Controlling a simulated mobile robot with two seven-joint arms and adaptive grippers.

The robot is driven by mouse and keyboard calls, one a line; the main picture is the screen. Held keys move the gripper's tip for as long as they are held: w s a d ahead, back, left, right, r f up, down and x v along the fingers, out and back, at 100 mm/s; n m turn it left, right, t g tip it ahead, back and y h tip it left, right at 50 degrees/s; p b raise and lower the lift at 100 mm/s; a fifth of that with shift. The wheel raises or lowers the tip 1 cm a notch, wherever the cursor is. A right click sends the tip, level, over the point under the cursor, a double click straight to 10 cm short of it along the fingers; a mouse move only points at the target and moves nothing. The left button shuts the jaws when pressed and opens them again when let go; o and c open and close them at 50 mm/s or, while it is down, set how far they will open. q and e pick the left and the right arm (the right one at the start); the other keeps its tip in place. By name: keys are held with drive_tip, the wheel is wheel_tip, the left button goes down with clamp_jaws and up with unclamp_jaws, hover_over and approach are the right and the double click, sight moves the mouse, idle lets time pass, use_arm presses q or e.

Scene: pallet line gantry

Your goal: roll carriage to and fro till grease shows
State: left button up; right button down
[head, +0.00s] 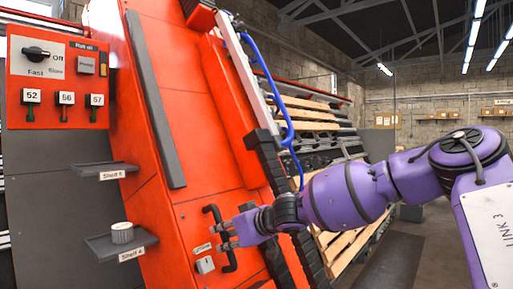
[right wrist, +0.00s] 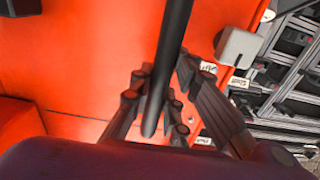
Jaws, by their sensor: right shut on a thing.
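A tall orange-red carriage (head: 185,200) leans in the middle of the head view, with a black bar handle (head: 230,262) low on its face. My right gripper (head: 223,235) is shut on this handle. In the right wrist view the handle (right wrist: 172,60) runs between the fingers of the gripper (right wrist: 155,108). A pale rail (head: 243,70) and a dark toothed-looking track (head: 270,165) run along the carriage's right side. I cannot make out grease on them at this size. My left gripper is out of view.
A red control panel (head: 20,85) with a knob (head: 37,53) and numbered switches is at left. Below it are two small shelves, the lower (head: 100,243) bearing a round tin (head: 122,232). A white switch box (head: 205,264) sits beside the handle. Wooden pallets (head: 310,125) stand behind.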

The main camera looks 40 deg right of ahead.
sight(203, 244)
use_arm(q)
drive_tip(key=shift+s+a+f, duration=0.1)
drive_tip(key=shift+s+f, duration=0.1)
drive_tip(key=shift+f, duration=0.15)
use_arm(e)
drive_tip(key=shift+s+a+f, duration=0.1)
drive_tip(key=shift+a, duration=1)
drive_tip(key=shift+s+a, duration=0.1)
drive_tip(key=shift+a, duration=1)
drive_tip(key=shift+d, duration=0.15)
